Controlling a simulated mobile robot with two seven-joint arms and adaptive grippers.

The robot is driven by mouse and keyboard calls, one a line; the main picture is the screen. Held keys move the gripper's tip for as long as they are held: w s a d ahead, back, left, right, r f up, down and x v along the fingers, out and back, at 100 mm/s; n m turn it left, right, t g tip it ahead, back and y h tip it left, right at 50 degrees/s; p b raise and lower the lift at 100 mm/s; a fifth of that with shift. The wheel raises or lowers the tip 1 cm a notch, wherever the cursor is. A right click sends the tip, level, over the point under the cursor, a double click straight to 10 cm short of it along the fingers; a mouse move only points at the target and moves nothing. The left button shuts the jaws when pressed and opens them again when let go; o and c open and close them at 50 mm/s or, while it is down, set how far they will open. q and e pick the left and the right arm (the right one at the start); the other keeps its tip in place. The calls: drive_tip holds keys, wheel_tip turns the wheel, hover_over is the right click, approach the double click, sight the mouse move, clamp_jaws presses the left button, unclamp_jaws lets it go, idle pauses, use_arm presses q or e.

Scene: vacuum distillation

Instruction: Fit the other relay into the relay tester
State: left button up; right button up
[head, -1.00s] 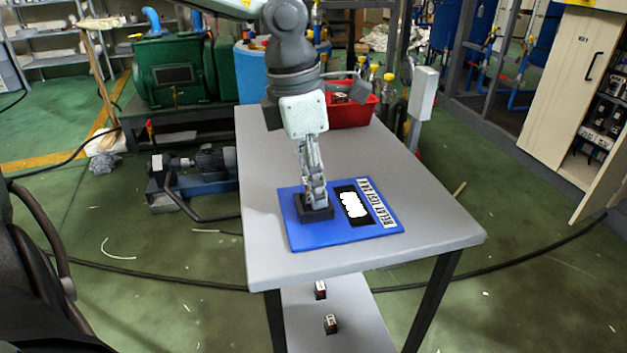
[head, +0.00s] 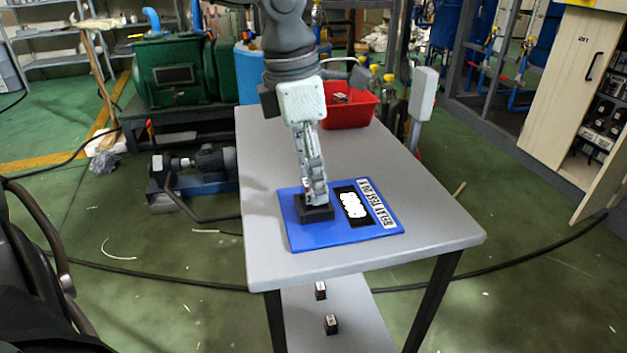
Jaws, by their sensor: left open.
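The relay tester is a blue board (head: 300,240) on the grey table, with a black socket block (head: 318,214), a dark panel with a white display (head: 353,206) and a lettered label strip. My left gripper (head: 316,199) points down right over the socket block, its fingers open. The fingers cover the top of the socket, so I cannot tell whether a relay sits in it or between the fingers. Two small dark relays with pale tops, one (head: 320,291) behind the other (head: 331,325), stand on the lower shelf. My right gripper is not in view.
A red bin (head: 349,112) with small items inside stands at the back of the table (head: 420,220), behind my left arm. A pale grey box (head: 424,93) stands beyond the table's right side. The tabletop right of the board is clear.

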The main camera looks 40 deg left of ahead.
use_arm(q)
wheel_tip(320, 180, up, 10)
drive_tip(key=s+a, duration=0.1)
drive_tip(key=shift+s, duration=0.15)
idle(0.5)
